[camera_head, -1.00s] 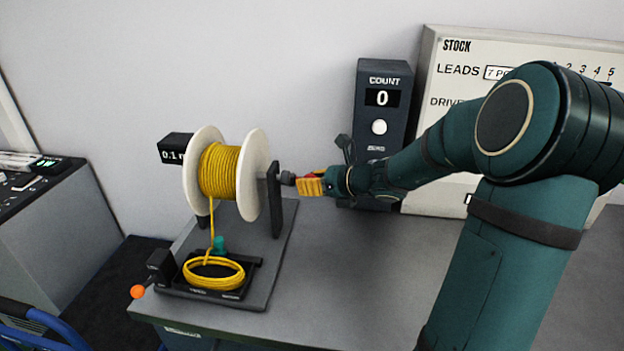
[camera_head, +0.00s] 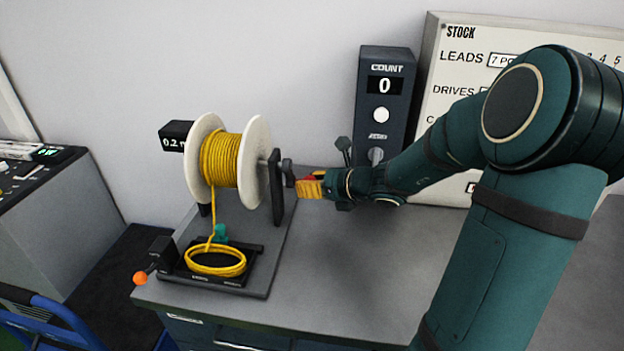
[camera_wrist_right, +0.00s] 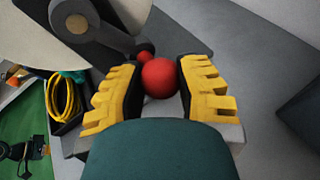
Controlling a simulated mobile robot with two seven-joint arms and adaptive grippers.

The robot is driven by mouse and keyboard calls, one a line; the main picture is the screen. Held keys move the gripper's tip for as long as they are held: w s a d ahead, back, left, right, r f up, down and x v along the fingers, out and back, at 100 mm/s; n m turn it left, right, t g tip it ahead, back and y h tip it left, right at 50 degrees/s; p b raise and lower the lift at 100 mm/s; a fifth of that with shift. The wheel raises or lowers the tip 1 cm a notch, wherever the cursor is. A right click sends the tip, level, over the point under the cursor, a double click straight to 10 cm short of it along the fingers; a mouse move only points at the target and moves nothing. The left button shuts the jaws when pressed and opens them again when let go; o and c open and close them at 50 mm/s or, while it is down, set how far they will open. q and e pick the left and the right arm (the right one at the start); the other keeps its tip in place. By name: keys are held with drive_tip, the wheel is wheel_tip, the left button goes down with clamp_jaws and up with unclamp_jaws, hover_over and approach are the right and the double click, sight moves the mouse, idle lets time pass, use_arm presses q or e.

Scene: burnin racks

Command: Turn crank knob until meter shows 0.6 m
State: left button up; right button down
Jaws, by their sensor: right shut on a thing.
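The meter (camera_head: 175,137) is a small black box behind the reel and reads 0.2 m. The reel (camera_head: 257,165) has white flanges and is wound with yellow cable (camera_head: 220,160). A dark crank arm (camera_head: 288,172) is on the right of its stand and also shows in the right wrist view (camera_wrist_right: 112,37). My right gripper (camera_head: 311,187) has yellow fingers and is shut on the red crank knob (camera_wrist_right: 159,78), which sits between them in the right wrist view. In the head view the fingers mostly hide the knob. My left gripper is not in view.
A loose yellow coil (camera_head: 213,271) lies in the black tray below the reel. An orange-tipped lever (camera_head: 140,278) is at its left. A count box (camera_head: 384,60) reading 0 and a stock board (camera_head: 434,80) stand behind. The bench (camera_head: 340,285) is clear in front.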

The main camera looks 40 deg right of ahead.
drive_tip(key=shift+s+a, duration=0.35)
drive_tip(key=shift+a, duration=0.45)
drive_tip(key=shift+s+a+r, duration=0.15)
drive_tip(key=shift+s+a, duration=0.65)
drive_tip(key=shift+a, duration=0.1)
drive_tip(key=shift+r, duration=0.1)
drive_tip(key=shift+s+a+r+p, duration=0.3)
drive_tip(key=shift+s+a+r, duration=0.25)
drive_tip(key=shift+s+a, duration=0.3)
